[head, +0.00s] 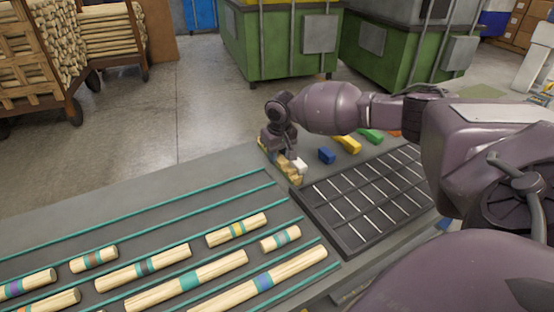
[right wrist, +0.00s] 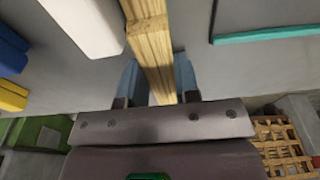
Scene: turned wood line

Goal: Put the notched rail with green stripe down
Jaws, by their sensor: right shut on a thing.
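A pale wooden rail (head: 290,174) is at the far edge of the grey table, partly hidden by my right gripper (head: 281,150) in the head view. In the right wrist view the rail (right wrist: 152,48) runs between the two bluish fingers of my right gripper (right wrist: 157,80), which is shut on it. A step like a notch shows near the rail's upper part there. No green stripe can be made out on it. I cannot tell whether the rail touches the table. My left gripper is not in view.
A white block (head: 300,165) lies close beside the rail. Blue (head: 327,156), yellow (head: 348,144) and green (head: 371,136) blocks lie behind a black gridded tray (head: 333,222). Several striped turned pieces (head: 237,229) lie between teal lines at the front left.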

